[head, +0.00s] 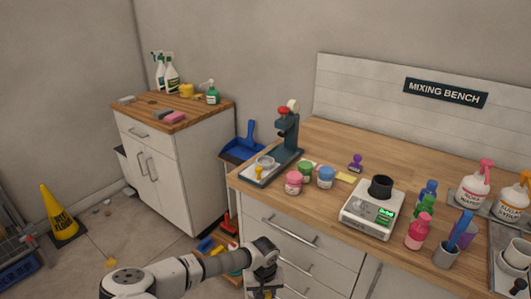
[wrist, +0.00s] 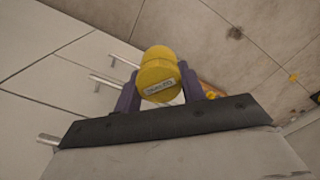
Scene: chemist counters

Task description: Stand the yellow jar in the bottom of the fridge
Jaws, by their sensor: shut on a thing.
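The yellow jar (wrist: 157,68) has a round lid with a pale label and fills the space between the two purple fingers in the wrist view. My gripper (wrist: 160,88) is shut on it and holds it up off the floor, in front of white drawer fronts. In the head view my gripper (head: 264,289) is at the bottom edge, low in front of the bench drawers and partly cut off. The jar cannot be made out clearly there. No fridge is in view.
The mixing bench (head: 325,142) holds a scale (head: 371,211), several small jars and bottles. A white cabinet (head: 165,170) stands at the back left. A yellow cone (head: 61,216) and a blue dustpan (head: 245,145) are nearby. Open floor lies left of the bench, with small debris.

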